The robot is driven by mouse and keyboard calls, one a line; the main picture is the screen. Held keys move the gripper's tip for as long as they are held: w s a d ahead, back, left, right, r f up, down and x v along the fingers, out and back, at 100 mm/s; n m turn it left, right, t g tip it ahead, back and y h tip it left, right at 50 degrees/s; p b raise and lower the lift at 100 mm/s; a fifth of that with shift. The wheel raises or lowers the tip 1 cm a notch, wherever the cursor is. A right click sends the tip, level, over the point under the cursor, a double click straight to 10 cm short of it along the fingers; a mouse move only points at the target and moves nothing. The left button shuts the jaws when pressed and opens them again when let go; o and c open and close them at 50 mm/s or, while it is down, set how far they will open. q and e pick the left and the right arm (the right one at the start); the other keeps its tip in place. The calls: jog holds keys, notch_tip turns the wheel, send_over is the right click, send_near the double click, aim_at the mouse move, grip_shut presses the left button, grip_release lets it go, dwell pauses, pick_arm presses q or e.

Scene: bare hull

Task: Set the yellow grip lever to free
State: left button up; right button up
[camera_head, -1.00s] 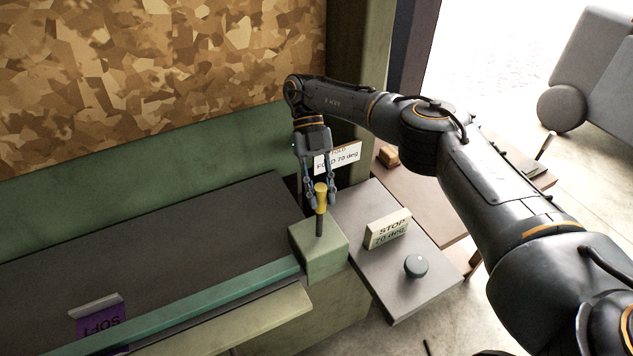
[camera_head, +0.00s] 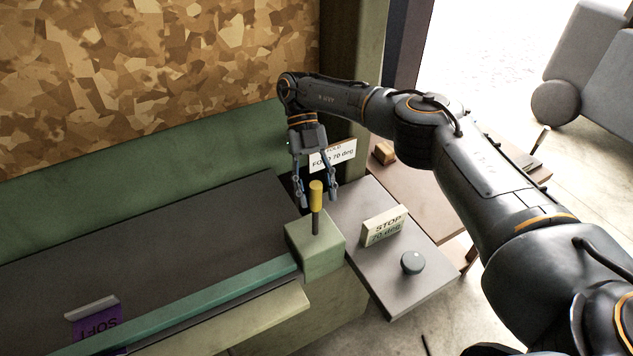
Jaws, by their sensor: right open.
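The yellow grip lever (camera_head: 316,195) stands nearly upright on a dark stem on a green block (camera_head: 315,257) at the right end of the machine. My right gripper (camera_head: 318,203) is open, pointing down, with its fingers apart behind and to either side of the yellow grip. I cannot tell whether a finger touches it. A white sign reading "FOLD 70 deg" (camera_head: 342,154) is partly covered by the gripper. My left gripper is not in view.
A "STOP 70 deg" block (camera_head: 384,226) and a round grey knob (camera_head: 412,262) are on a grey plate (camera_head: 400,290) right of the lever. A purple "SOFT" label (camera_head: 97,327) lies at lower left. The dark bed (camera_head: 170,235) is otherwise clear.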

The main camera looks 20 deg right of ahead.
notch_tip(320, 180, up, 10)
jog(key=shift+f, duration=0.2)
dwell(0.5)
